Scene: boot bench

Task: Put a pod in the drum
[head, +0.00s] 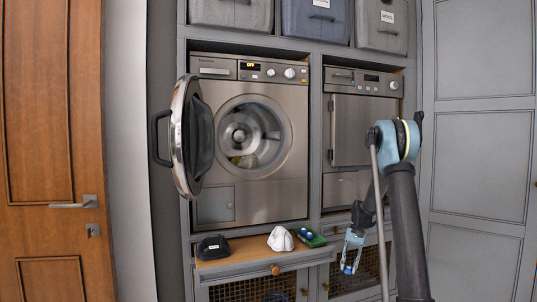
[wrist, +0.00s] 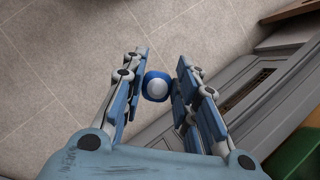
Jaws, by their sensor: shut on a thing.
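My gripper (head: 352,252) is shut on a blue and white pod (wrist: 157,87). In the head view it hangs in front of the bench, right of the washer and below the bench top. The pod's blue shows small at the fingertips (head: 348,270). The washer (head: 249,200) has its round door (head: 190,137) swung open to the left. Its metal drum (head: 236,134) is exposed, with something yellowish low inside. A green tray (head: 316,241) on the bench holds blue pods (head: 305,233); the count is unclear.
A black cap (head: 213,247) and a white cap (head: 282,239) lie on the wooden bench top (head: 245,255). A second, shut appliance (head: 363,130) stands right of the washer. Storage bins (head: 316,18) sit above. The wrist view shows bare tiled floor (wrist: 50,60) below the gripper.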

